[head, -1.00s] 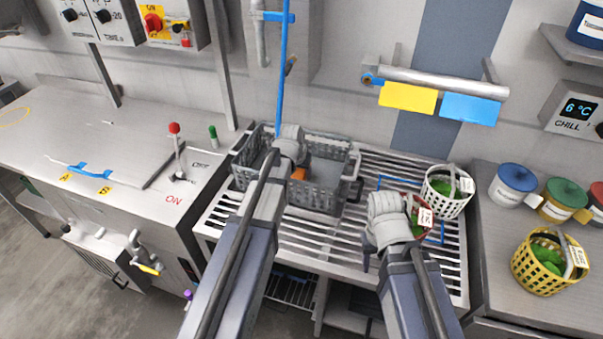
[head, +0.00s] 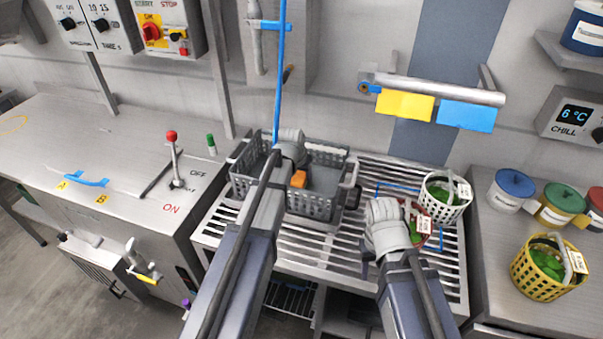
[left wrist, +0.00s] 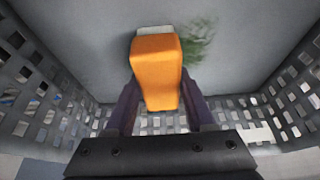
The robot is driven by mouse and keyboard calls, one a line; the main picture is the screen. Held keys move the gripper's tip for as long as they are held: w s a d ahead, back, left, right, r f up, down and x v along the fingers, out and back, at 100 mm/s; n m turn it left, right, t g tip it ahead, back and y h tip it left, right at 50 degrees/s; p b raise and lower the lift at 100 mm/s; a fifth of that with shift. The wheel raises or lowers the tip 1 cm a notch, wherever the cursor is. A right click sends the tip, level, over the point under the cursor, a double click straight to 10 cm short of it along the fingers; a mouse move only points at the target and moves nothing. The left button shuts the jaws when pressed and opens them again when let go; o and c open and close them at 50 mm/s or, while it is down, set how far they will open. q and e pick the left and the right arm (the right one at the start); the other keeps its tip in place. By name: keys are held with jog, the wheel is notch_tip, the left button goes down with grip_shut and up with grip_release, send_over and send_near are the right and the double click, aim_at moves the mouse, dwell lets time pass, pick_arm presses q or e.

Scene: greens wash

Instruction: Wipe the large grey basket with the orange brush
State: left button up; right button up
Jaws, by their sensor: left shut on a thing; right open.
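The large grey basket (head: 325,206) stands on the slatted steel rack in the head view. Its flat grey floor (left wrist: 85,50) and perforated walls fill the left wrist view. My left gripper (left wrist: 158,105) is inside the basket, shut on the orange brush (left wrist: 157,70). The brush also shows as an orange block (head: 299,179) in the head view. A green smear (left wrist: 200,42) lies on the basket floor just right of the brush head. Whether the bristles touch the floor is hard to tell. My right gripper (head: 368,262) is open over the rack, right of the basket.
A red basket (head: 424,222) and a white basket (head: 445,194), both with greens, stand right of my right gripper. A yellow basket (head: 548,268) and lidded tubs (head: 512,190) are on the right counter. A machine with a red-knobbed lever (head: 172,138) is at left.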

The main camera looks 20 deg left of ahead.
aim_at(293, 179)
pick_arm(q)
jog(key=shift+s, duration=1.5)
jog(key=shift+w+a, duration=0.1)
jog(key=shift+a, duration=0.1)
jog(key=shift+a, duration=0.7)
pick_arm(e)
jog(key=shift+f, duration=0.1)
pick_arm(q)
jog(key=shift+w, duration=1.95)
jog(key=shift+d, duration=0.1)
jog(key=shift+s, duration=0.1)
jog(key=shift+s+f, duration=0.1)
jog(key=shift+s, duration=1.85)
